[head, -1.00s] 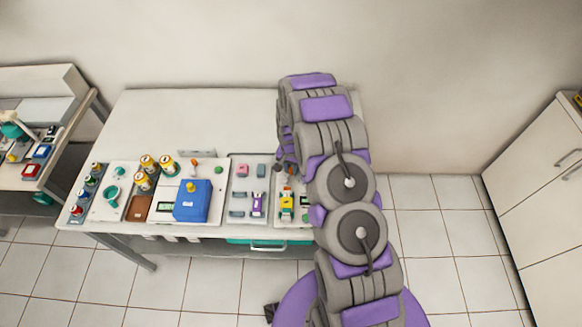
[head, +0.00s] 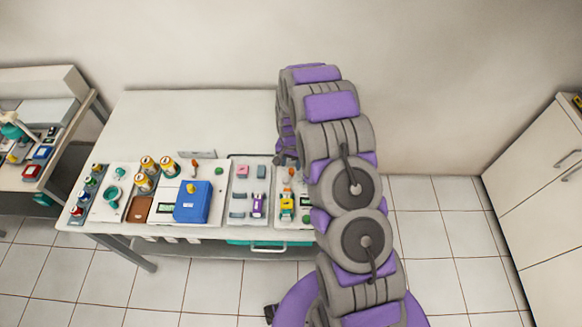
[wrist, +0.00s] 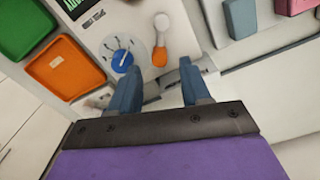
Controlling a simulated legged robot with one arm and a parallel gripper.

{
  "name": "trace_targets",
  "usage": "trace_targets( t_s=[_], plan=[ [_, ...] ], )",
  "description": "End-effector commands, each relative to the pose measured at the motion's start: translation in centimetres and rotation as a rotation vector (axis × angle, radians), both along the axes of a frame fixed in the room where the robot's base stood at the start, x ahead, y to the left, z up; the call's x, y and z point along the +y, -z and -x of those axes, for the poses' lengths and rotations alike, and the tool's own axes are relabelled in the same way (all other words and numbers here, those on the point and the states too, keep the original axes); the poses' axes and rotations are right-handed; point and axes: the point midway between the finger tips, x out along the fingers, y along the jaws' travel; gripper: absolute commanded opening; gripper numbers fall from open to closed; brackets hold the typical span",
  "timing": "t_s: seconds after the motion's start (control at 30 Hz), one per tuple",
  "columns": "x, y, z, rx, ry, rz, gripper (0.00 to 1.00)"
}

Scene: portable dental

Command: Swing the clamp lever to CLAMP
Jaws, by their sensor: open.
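A small lever with an orange end (wrist: 159,57) and a pale round knob (wrist: 161,21) stands on a white panel (wrist: 190,15) in the wrist view. It looks like the clamp lever, but no CLAMP marking can be read. My gripper (wrist: 157,70) is open and empty, its two blue-grey fingers pointing toward the panel. The orange end shows just beyond and between the fingertips; I cannot tell whether they touch. In the head view my gripper (head: 285,155) is over the right part of the bench, and an orange piece (head: 291,171) shows beside it.
A blue dial (wrist: 122,60) is close to the left finger. An orange tray (wrist: 63,67) and a green tray (wrist: 24,27) lie left. Grey blocks (wrist: 239,17) sit in a tray to the right. A blue box (head: 193,202) stands on the bench (head: 170,115), whose back is clear.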

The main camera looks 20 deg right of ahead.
Motion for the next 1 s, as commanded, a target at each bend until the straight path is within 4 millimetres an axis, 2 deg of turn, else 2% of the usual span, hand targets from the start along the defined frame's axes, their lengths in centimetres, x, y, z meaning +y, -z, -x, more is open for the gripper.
trace_targets(
  t_s=[0.03, 0.3, 0.5, 0.7, 1.0],
  plan=[
    [0.0, -1.3, -0.2, -0.006, 0.000, 0.000, 0.47],
    [0.0, -7.3, -0.3, -0.008, 0.000, 0.001, 0.47],
    [0.0, -10.8, -0.2, -0.002, 0.000, 0.000, 0.47],
    [0.0, -12.6, -0.1, -0.001, 0.000, 0.001, 0.47],
    [0.0, -12.9, -0.1, 0.001, 0.000, 0.000, 0.47]
  ],
)
